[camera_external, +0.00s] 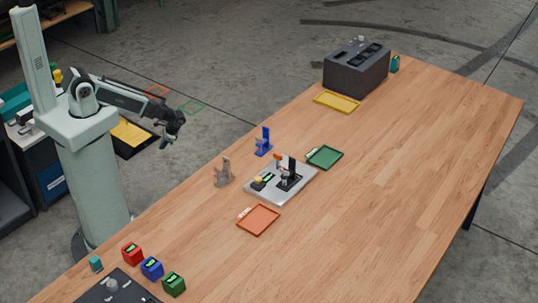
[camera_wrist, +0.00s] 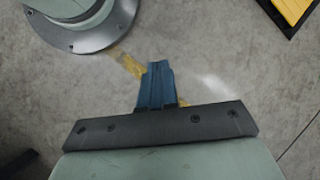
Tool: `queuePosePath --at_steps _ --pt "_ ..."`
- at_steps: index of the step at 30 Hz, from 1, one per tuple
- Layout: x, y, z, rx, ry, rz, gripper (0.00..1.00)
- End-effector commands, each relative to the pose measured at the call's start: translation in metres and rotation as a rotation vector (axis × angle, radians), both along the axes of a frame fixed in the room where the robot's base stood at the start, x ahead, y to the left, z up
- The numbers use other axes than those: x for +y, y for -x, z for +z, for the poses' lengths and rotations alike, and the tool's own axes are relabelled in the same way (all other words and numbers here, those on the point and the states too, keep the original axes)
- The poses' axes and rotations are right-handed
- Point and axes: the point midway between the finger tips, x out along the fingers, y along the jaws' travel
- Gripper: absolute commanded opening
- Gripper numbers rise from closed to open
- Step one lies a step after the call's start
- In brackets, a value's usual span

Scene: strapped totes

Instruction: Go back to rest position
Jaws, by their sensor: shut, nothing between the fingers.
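My gripper (camera_external: 164,144) hangs at the end of my arm, off the table's left edge and above the floor, pointing down. In the wrist view its blue fingers (camera_wrist: 157,66) are together with nothing between them. The grey floor shows below them. My gripper is apart from the table and from everything on it.
The wooden table (camera_external: 400,190) stands to the right. It holds a grey fixture plate (camera_external: 300,188), a green tray (camera_external: 325,157), an orange tray (camera_external: 258,220), a yellow tray (camera_external: 337,102), a dark box (camera_external: 352,78) and small coloured blocks (camera_external: 152,268). Its right side is clear.

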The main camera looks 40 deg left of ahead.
Motion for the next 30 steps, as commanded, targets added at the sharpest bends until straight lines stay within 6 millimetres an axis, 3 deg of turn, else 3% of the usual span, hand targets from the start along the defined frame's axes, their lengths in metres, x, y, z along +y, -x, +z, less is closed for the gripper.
queuePosePath --at_steps 1,6,12,15,21,30 --pt "0.014 0.021 -0.005 0.017 0.013 0.066 0.0" --pt "0.042 0.078 -0.02 0.062 0.059 0.293 0.0" --pt "0.057 0.138 -0.03 0.107 0.101 0.541 0.0" --pt "0.059 0.158 -0.031 0.123 0.113 0.631 0.0" --pt "0.059 0.176 -0.033 0.137 0.127 0.721 0.0" --pt "0.059 0.177 -0.034 0.139 0.127 0.728 0.0"
